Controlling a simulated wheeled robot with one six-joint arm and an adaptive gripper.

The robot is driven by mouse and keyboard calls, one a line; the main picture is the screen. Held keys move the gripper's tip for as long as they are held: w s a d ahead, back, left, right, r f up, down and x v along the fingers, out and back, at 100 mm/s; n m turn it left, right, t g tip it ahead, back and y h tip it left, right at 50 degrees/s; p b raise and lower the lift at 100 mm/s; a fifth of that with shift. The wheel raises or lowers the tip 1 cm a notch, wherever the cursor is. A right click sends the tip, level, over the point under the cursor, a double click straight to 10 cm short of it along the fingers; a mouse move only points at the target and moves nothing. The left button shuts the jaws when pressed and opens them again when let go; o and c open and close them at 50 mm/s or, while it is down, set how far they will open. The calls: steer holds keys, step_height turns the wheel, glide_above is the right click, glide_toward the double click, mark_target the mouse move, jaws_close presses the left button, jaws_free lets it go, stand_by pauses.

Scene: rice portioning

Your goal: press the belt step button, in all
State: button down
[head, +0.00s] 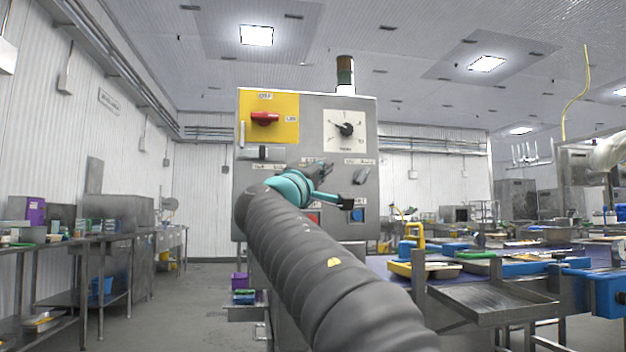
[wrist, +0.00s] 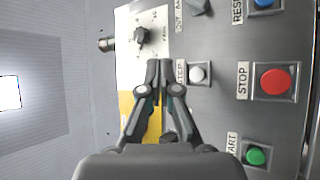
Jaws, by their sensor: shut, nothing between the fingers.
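The grey control panel (head: 310,110) stands straight ahead. In the wrist view, where the panel appears turned sideways, a small white button (wrist: 198,73) sits beside a label, partly covered by a finger, that seems to read STEP. My gripper (wrist: 160,66) is shut and empty, its fingertips left of the white button in that view and apart from it. In the head view my gripper (head: 325,169) is in front of the panel's middle and the white button cannot be made out.
Close by are a red STOP button (wrist: 275,82), a green START button (wrist: 256,156) and a blue RESET button (wrist: 263,3). The panel also bears a dial (head: 345,130) and a red rotary handle (head: 265,118) on a yellow plate. Trays (head: 425,270) line the right.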

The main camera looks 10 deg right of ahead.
steer(key=shift+w, duration=0.1)
steer(key=w+p, duration=0.5)
steer(key=w, duration=0.3)
steer(key=shift+w, duration=0.25)
steer(key=shift+w+p, duration=0.15)
steer(key=shift+p, duration=0.15)
stand_by(1.3)
steer(key=shift+w, duration=0.3)
